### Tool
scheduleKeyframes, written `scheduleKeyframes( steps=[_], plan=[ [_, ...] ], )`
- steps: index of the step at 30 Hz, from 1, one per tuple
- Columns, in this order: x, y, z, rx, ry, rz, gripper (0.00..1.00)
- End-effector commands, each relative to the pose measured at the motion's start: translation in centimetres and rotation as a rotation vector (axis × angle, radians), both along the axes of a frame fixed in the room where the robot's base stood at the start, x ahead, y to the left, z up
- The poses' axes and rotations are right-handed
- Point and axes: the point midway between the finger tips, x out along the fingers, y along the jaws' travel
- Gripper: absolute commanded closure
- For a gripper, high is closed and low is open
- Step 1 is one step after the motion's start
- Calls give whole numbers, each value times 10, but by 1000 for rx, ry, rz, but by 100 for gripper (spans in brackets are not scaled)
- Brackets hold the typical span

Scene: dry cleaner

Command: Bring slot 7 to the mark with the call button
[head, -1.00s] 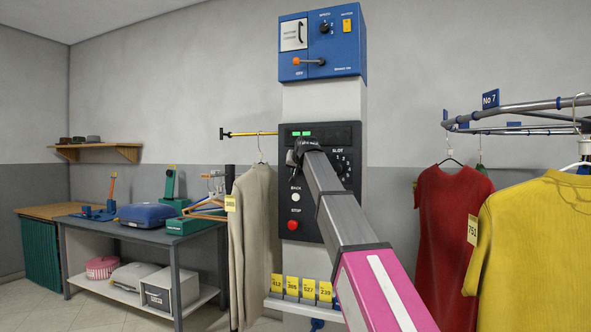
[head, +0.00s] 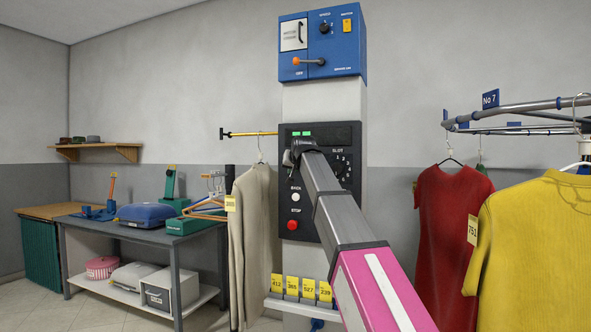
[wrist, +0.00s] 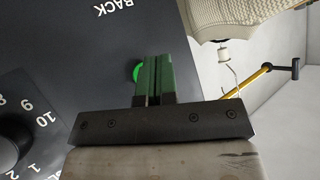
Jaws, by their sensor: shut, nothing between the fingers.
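My gripper (head: 297,152) is at the black control panel (head: 318,232), its fingers shut and empty. In the wrist view the closed fingers (wrist: 154,78) point at the panel and partly cover a green button (wrist: 136,73); contact cannot be told. My gripper hides that button in the head view. The slot dial (head: 342,170) is to the right of my gripper; it also shows in the wrist view (wrist: 12,150), its setting unclear. The white BACK button (head: 296,197) and red STOP button (head: 293,225) are below. A blue No 7 sign (head: 490,99) stands on the conveyor rail (head: 520,106) at right.
A red shirt (head: 447,225) and a yellow shirt (head: 535,245) hang at right. A beige garment (head: 252,240) hangs left of the panel near a yellow rod (head: 250,134). Yellow numbered tags (head: 308,287) sit below the panel. A blue box (head: 322,45) is above.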

Motion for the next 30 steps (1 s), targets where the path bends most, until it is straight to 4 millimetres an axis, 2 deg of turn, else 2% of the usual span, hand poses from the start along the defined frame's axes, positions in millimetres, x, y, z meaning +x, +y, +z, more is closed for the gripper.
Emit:
scheduleKeyframes(
  steps=[12, 30],
  plan=[
    [-34, 12, 0, 0, -1, 1, 100],
    [-34, 12, 0, 0, 0, 0, 100]
  ],
)
